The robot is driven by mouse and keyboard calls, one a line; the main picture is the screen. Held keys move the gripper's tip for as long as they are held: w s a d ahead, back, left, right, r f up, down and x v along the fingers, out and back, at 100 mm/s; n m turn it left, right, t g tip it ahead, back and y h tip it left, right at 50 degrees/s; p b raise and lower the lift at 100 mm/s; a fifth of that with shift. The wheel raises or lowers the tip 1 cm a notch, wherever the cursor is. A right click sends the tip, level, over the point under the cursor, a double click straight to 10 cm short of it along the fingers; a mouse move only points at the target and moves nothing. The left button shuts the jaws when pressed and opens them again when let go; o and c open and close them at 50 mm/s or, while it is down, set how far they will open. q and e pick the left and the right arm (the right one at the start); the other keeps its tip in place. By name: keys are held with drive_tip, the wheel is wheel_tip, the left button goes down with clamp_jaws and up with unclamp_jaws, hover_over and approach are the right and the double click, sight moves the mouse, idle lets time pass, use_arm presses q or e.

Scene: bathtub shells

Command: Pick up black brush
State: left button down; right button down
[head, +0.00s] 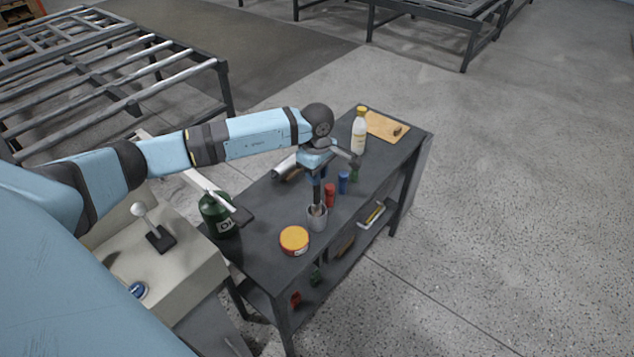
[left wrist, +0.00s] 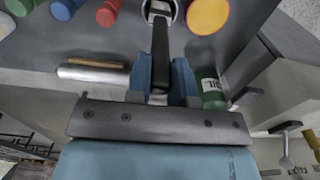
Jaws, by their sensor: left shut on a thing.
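The black brush (head: 316,192) stands upright with its lower end in a grey cup (head: 317,223) on the dark workbench. Its black handle (left wrist: 160,50) also shows in the left wrist view, running from the cup to between the blue fingers. My left gripper (head: 316,174) is above the cup, shut on the upper part of the handle. It also shows in the left wrist view (left wrist: 161,82). The brush's lower end is hidden inside the cup. My right gripper is in neither view.
A yellow-lidded tin (head: 294,240) stands close beside the cup. Red (head: 330,194), blue (head: 343,182) and green cylinders stand behind it. A white bottle (head: 359,132) and wooden board (head: 388,127) are at the far end. A green canister (head: 216,214) stands at left.

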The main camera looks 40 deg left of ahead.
use_arm(q)
wheel_tip(320, 180, up, 17)
drive_tip(key=b, duration=0.1)
drive_tip(key=shift+b, duration=0.35)
